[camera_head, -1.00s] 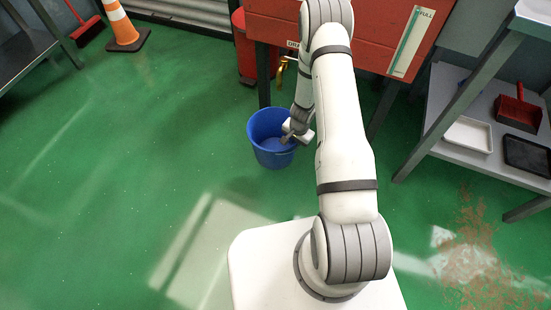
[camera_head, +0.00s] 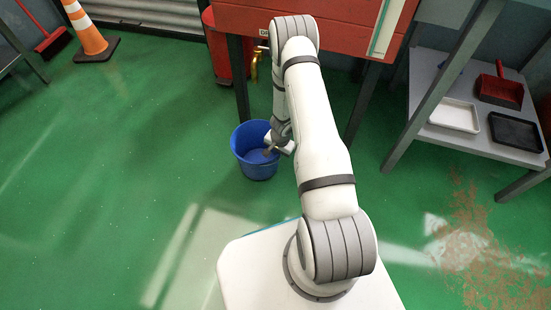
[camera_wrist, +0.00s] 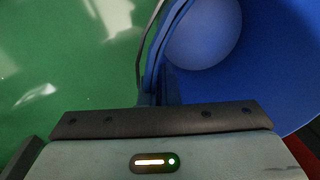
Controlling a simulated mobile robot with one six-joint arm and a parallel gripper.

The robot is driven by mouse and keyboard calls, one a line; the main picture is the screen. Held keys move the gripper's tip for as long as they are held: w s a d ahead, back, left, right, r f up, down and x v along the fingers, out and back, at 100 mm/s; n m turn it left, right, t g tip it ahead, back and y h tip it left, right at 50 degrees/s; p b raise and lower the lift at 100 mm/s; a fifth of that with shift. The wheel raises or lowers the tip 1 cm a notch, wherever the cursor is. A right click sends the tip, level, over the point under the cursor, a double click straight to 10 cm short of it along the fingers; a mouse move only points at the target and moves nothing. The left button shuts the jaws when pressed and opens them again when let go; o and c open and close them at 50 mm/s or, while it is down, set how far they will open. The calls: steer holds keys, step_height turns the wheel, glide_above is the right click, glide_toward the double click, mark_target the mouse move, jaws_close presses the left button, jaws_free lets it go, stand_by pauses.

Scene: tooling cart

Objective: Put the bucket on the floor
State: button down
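The blue bucket (camera_head: 242,160) is upright below the front of the red tank, near the brass tap, in the head view. Its open top faces up. My gripper (camera_head: 275,150) is at the bucket's right rim. In the wrist view the bucket (camera_wrist: 275,75) fills the right side, and its rim and thin handle run down to the middle of my gripper (camera_wrist: 152,104). The gripper looks shut on this rim; its fingertips are mostly hidden. I cannot tell whether the bucket's base touches the floor.
The green floor (camera_head: 110,190) is clear to the left. The red tank (camera_head: 340,28) and its dark legs stand behind the bucket. A shelf at right holds a white tray (camera_head: 455,115), a black tray (camera_head: 515,132) and a red dustpan (camera_head: 500,90). An orange cone (camera_head: 88,35) stands at far left.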

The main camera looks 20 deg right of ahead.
steer(key=shift+f, duration=0.4)
steer(key=shift+f, duration=0.2)
steer(key=c, duration=1.7)
jaws_free()
steer(key=shift+r, duration=0.15)
